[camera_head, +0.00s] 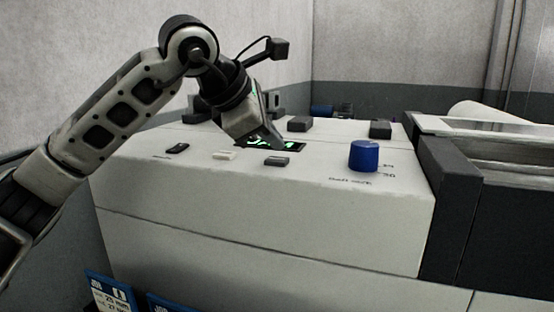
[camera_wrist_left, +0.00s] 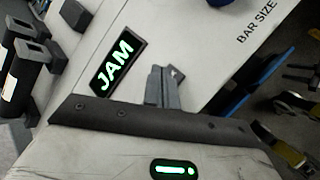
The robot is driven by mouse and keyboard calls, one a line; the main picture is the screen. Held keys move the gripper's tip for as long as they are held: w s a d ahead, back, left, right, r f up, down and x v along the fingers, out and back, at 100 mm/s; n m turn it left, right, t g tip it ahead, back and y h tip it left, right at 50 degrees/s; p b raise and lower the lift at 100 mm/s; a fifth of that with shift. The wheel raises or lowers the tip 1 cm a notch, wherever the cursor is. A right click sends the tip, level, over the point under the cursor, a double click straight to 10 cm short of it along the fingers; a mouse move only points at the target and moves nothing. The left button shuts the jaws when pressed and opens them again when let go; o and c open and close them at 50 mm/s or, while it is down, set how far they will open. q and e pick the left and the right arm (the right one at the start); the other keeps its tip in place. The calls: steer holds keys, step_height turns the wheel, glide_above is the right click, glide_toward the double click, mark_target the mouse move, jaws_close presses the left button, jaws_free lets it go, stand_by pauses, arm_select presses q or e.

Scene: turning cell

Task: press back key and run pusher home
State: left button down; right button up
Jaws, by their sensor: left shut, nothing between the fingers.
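My left gripper (camera_head: 256,138) is over the pale machine panel in the head view, pointing down beside the display (camera_head: 285,146). In the left wrist view its fingers (camera_wrist_left: 165,85) are together and empty. The display reads JAM in green in the left wrist view (camera_wrist_left: 117,65). A dark grey key (camera_head: 277,160), a white key (camera_head: 224,156) and a black key (camera_head: 177,148) sit along the panel's front. In the left wrist view a small grey key (camera_wrist_left: 178,72) is partly hidden behind the fingertips; I cannot tell whether they touch it. No key's label is readable, and I cannot make out the pusher.
A blue knob (camera_head: 364,156) stands right of the keys, by the BAR SIZE lettering. Dark blocks (camera_head: 299,124) (camera_head: 380,129) stand farther back. A dark-framed trough (camera_head: 455,170) lies at the right. Blue job cards (camera_head: 108,291) hang at the lower left.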

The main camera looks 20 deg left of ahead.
stand_by(0.6)
stand_by(0.8)
arm_select(q)
steer(key=shift+f, duration=0.15)
steer(key=shift+f+b, duration=0.3)
steer(key=shift+b, duration=0.05)
